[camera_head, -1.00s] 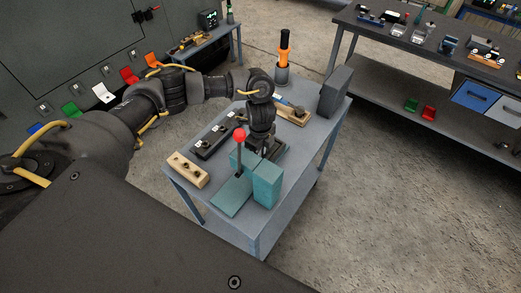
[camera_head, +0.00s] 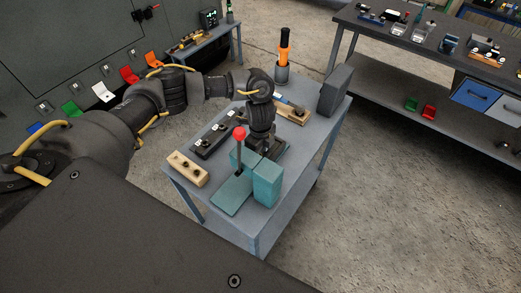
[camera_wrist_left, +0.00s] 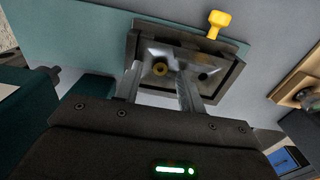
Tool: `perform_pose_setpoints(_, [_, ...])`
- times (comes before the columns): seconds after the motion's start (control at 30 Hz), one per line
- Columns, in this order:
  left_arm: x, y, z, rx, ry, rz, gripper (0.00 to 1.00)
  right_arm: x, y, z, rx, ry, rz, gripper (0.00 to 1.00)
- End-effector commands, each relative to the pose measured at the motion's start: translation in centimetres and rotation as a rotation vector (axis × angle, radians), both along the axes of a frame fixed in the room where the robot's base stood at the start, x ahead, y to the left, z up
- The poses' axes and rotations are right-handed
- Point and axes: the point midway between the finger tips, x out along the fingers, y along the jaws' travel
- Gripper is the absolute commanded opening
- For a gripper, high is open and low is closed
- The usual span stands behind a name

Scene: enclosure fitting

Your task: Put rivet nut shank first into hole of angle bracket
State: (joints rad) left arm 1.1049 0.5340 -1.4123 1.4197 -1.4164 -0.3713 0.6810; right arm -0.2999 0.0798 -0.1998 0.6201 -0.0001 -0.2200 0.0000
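In the left wrist view a metal angle bracket (camera_wrist_left: 180,66) sits in a dark frame-like fixture (camera_wrist_left: 232,78). A brass-coloured ring, seemingly the rivet nut (camera_wrist_left: 160,69), shows at the bracket's left hole; how deep it sits I cannot tell. A second, dark hole (camera_wrist_left: 203,76) is to its right. My left gripper (camera_wrist_left: 159,75) has its two fingers spread apart on either side of the ring, with visible gaps. In the head view my left gripper (camera_head: 260,145) points down over the fixture, which it mostly hides. My right gripper is not in view.
A teal press with a red-ball lever (camera_head: 239,133) stands at the table's front. A wooden block (camera_head: 187,169) and a black block (camera_head: 212,141) lie left. An orange-handled tool (camera_head: 284,45) and a grey box (camera_head: 335,91) stand behind. A yellow knob (camera_wrist_left: 218,22) rises beside the fixture.

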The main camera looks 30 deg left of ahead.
Motion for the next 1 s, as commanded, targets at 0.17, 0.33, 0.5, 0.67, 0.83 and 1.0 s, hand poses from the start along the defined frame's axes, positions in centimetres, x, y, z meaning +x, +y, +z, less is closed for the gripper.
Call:
perform_pose_setpoints(0.17, [0.1,0.0,0.5,-0.001,-0.002,-0.001,0.39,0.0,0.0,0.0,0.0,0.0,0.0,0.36])
perform_pose_setpoints(0.33, [0.1,0.0,3.0,-0.001,-0.004,-0.003,0.39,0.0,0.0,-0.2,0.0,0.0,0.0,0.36])
perform_pose_setpoints(0.5, [0.2,0.1,6.6,0.001,-0.007,-0.003,0.39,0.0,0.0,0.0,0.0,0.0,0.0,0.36])
perform_pose_setpoints(0.67, [0.2,0.0,9.1,0.0,-0.004,-0.002,0.39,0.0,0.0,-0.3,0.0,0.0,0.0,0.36])
perform_pose_setpoints(0.83, [0.1,0.1,10.5,0.0,-0.002,-0.001,0.39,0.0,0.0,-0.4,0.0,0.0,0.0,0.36])
perform_pose_setpoints(1.0, [0.0,0.1,10.8,0.0,0.001,0.0,0.39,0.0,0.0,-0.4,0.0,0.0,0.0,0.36])
